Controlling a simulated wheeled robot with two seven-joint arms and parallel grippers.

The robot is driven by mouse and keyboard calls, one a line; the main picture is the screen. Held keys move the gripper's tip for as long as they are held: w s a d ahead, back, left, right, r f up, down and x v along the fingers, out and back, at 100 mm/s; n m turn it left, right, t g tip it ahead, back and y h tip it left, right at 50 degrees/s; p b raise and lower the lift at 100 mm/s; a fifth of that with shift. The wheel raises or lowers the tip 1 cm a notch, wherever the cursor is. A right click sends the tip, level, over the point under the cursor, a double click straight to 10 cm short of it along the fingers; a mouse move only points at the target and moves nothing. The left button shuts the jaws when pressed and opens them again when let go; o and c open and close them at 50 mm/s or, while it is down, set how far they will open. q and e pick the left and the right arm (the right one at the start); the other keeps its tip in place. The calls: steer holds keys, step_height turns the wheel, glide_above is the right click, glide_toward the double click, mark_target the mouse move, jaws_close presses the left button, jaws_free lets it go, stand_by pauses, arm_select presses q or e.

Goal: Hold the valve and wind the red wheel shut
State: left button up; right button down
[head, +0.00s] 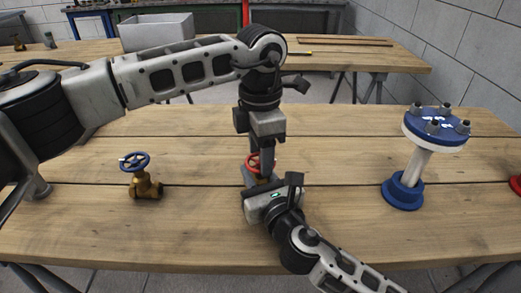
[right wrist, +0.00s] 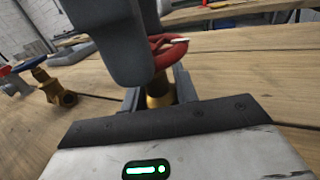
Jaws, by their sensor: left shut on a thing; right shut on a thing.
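The valve with the red wheel (head: 255,163) stands on the near wooden table, mostly hidden behind my arms in the head view. In the right wrist view its red wheel (right wrist: 172,57) sits above a brass body (right wrist: 159,92). My left gripper (head: 262,157) comes down from above and is shut on the red wheel; its grey fingers (right wrist: 122,40) hide part of the wheel in the right wrist view. My right gripper (right wrist: 158,100) is low at the front, shut on the brass body, one finger on each side.
A second brass valve with a blue wheel (head: 134,161) stands on the table to the left. A white pipe with blue flanges (head: 403,193) stands to the right, loose-looking hardware on top. A red item (head: 516,184) shows at the right edge. A grey bin (head: 157,32) sits on the back table.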

arm_select(q)
steer(key=m, duration=0.7)
steer(key=shift+r, duration=0.1)
steer(key=m, duration=0.8)
steer(key=shift+m, duration=0.3)
steer(key=m, duration=0.3)
steer(key=shift+m, duration=0.3)
steer(key=m, duration=0.4)
steer(key=shift+w, duration=0.1)
steer(key=m, duration=0.4)
steer(key=shift+m, duration=1.9)
